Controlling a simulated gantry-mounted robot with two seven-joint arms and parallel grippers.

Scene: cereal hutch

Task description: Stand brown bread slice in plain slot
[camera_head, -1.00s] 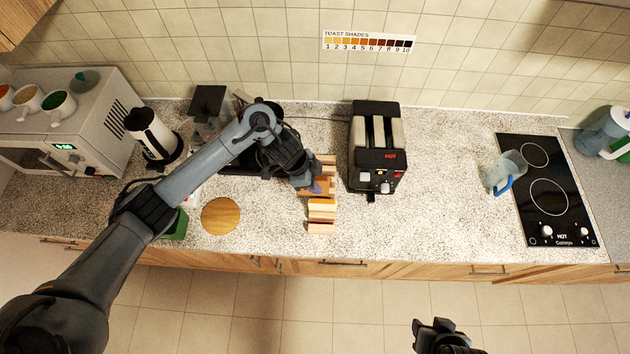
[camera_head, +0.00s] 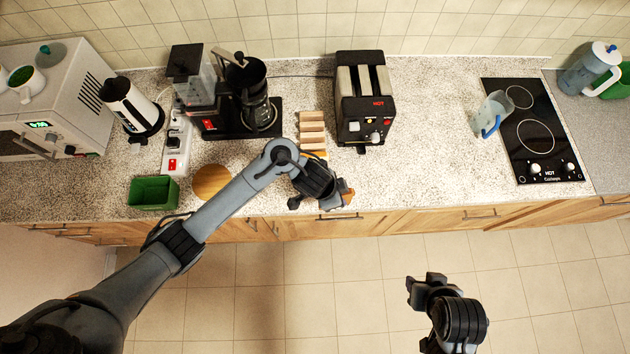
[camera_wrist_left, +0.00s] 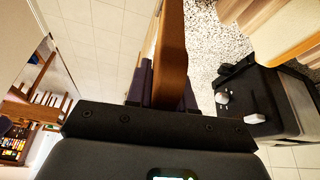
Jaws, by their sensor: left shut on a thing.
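My left gripper (camera_head: 343,194) is shut on a brown bread slice (camera_wrist_left: 172,52), which stands up between its dark fingers in the left wrist view. In the head view only a small brown part of the slice (camera_head: 349,197) shows past the gripper, by the counter's front edge. A light wooden rack (camera_head: 312,127) with several crosswise bars stands behind the gripper, left of the toaster; my arm hides its near end. I cannot tell which slot is the plain one. My right gripper (camera_head: 424,284) hangs over the floor, away from the counter; its jaw opening is unclear.
The black toaster (camera_head: 362,105) stands right of the rack. The coffee maker (camera_head: 240,112), power strip (camera_head: 175,150), green bin (camera_head: 153,193) and round wooden board (camera_head: 211,181) are to the left. Counter right of the toaster is clear up to the jug (camera_head: 493,113) and hob (camera_head: 536,135).

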